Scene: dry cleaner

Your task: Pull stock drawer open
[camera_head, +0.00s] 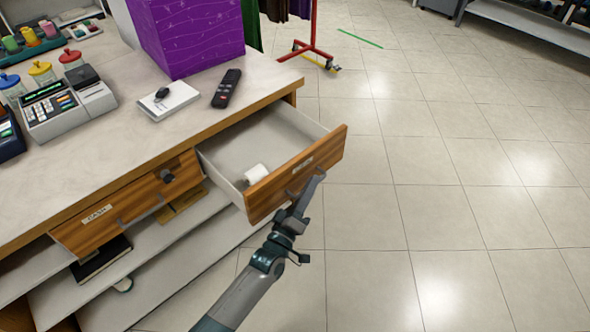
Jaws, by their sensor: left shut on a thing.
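The stock drawer (270,192) is the right-hand wooden drawer under the counter top. It stands well open, with its pale inside showing and a small white roll (256,174) lying in it near the front. Its front carries a small white label and a handle. My left gripper (302,194) is at the handle on the outer face of the drawer front, shut on it. The gripper and its tips cover most of the handle. My right gripper is not in view.
A drawer labelled CASH (100,222) is left of it. The counter (190,139) holds a cash register (62,104), a purple box (190,35), a remote (227,88) and a white pad (169,101). A red rack (312,35) stands behind. The tiled floor at right is clear.

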